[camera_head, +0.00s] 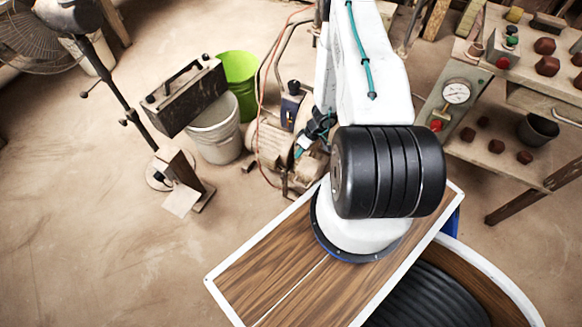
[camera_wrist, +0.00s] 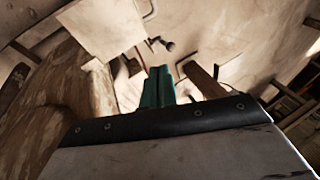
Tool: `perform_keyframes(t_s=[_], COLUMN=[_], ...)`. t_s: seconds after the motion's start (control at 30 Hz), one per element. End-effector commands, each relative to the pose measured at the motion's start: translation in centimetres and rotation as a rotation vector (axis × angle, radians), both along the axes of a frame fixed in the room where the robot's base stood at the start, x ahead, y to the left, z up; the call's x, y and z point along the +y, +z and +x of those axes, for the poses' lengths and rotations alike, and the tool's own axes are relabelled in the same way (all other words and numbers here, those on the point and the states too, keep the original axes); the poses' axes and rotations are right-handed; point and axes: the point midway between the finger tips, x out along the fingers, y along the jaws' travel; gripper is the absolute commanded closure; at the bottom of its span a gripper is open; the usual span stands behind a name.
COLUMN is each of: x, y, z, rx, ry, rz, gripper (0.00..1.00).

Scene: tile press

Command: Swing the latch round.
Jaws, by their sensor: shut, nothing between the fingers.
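My gripper (camera_wrist: 160,84) shows in the wrist view as two teal fingers side by side, shut with nothing between them. Just beyond the fingertips is a small dark knob on a short stem (camera_wrist: 166,45), beside a pale square plate (camera_wrist: 100,25). A brown bar (camera_wrist: 204,80) slants just right of the fingers. I cannot tell which of these parts, if any, is the latch. I see no clear contact between the fingers and them. In the head view my arm hides much of the middle, and the latch cannot be made out.
In the wrist view a thick wooden post (camera_wrist: 65,85) stands close on the left. In the head view a motor (camera_head: 268,140), a white bucket (camera_head: 214,130), a green bucket (camera_head: 240,72) and a fan (camera_head: 35,35) stand left; a bench with a gauge (camera_head: 456,92) stands right.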

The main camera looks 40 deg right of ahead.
Motion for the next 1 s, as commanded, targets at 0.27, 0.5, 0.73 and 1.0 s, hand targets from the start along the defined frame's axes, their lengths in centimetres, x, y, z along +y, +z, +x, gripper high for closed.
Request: perform_keyframes(t_s=[0.27,0.5,0.73,1.0], x=[1.1,2.9,3.8,4.0], y=[-3.0,-6.9,-9.1,-9.4], z=[0.1,0.8,1.3,1.4], rx=[-0.005,-0.004,-0.006,-0.006], ry=[0.021,0.020,0.019,0.019], rz=[-0.008,-0.007,-0.008,-0.008], gripper=[1.00,1.00,1.00,1.00])
